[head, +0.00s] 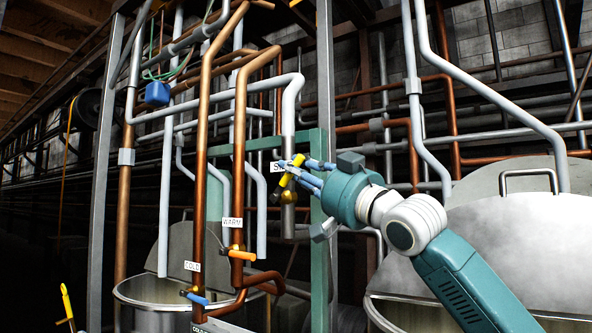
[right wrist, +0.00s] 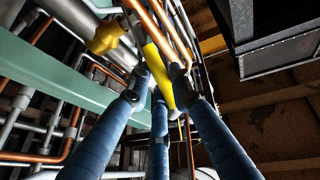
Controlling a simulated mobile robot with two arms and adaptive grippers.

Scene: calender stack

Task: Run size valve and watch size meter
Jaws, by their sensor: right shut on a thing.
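The size valve is a brass body (head: 288,196) with a yellow handle (head: 285,181) on a vertical grey pipe (head: 288,222). A white label (head: 278,167) beside it is partly covered; only its first letter reads. My right gripper (head: 296,174), with blue fingers, is shut on the yellow handle. The right wrist view shows the fingers around the yellow handle (right wrist: 158,70), with the brass body (right wrist: 106,38) at upper left. The handle is tilted. I cannot make out a size meter in either view. My left gripper is not in view.
Below left are a WARM valve with an orange handle (head: 242,254) and a COLD valve with a blue handle (head: 196,298). Copper pipes (head: 203,130) and a green frame (head: 319,255) stand close by. Metal tanks (head: 520,240) stand below. A blue box (head: 157,93) hangs upper left.

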